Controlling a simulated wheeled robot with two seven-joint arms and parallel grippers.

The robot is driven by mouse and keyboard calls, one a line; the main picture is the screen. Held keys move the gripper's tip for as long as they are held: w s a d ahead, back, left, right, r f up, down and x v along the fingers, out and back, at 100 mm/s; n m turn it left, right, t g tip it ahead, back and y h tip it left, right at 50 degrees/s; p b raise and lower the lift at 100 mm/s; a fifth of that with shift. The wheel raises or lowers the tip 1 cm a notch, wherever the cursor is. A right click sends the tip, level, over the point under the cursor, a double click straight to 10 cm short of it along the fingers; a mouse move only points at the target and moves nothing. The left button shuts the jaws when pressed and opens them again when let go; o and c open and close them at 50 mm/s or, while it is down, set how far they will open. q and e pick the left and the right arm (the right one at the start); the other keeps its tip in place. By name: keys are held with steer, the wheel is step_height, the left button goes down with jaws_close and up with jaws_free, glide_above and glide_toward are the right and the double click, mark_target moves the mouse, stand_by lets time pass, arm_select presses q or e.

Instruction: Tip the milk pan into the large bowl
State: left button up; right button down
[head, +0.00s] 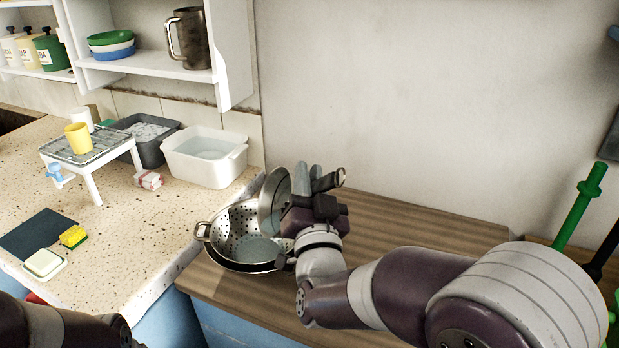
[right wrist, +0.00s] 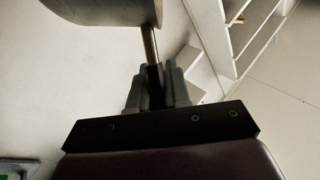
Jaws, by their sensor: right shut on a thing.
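The milk pan (head: 272,204) is a grey metal pan, tipped steeply on its side above the wooden counter. My right gripper (head: 312,186) is shut on its handle, whose end (head: 341,177) sticks out to the right. In the right wrist view, the fingers (right wrist: 155,88) close around the thin handle below the pan's body (right wrist: 105,10). Below the pan is a wide metal bowl (head: 205,250) with a perforated, two-handled colander (head: 232,222) in or over it. A smooth grey-blue patch (head: 262,250) shows there; I cannot tell whether it is liquid. My left gripper is out of view.
A white basin (head: 205,157) and a grey tub (head: 145,140) stand at the back of the speckled counter. A small rack (head: 85,150) carries a yellow cup (head: 78,138). A sponge (head: 73,237) lies at left. The wooden counter (head: 400,220) is clear behind my right arm.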

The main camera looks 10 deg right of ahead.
stand_by(0.3)
steer(key=shift+s+a+r+n+t+y+b, duration=0.15)
steer(key=shift+a+n+y+b, duration=0.1)
steer(key=shift+a+n, duration=0.45)
steer(key=shift+a+f+n+t+y+b, duration=0.15)
steer(key=shift+a+n+y, duration=0.1)
steer(key=shift+a+n, duration=0.45)
steer(key=shift+d+r, duration=0.1)
